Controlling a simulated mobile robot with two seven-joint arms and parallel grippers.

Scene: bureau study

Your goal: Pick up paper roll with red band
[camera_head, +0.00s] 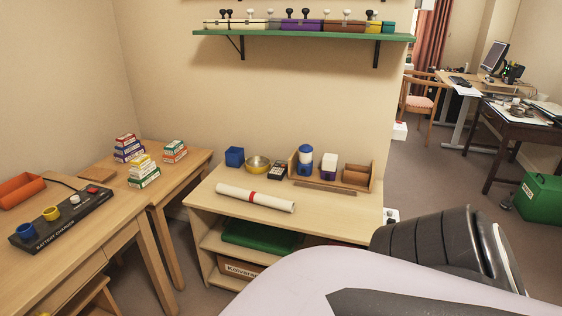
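The paper roll with a red band (272,202) is white and lies on its side on the light wooden shelf unit (222,217). It lies near the front of the top, slanting slightly down to the right, with the red band around its middle. Nothing touches it from above. Neither of my grippers shows in the head view. A part of my arm fills the lower right, with no fingers visible.
Behind the roll stand a blue box (235,156), a brass bowl (258,165), a calculator (278,170) and a wooden organizer (358,174). A green wall shelf (300,36) hangs above. A desk (100,235) with a battery charger (62,218) stands at left.

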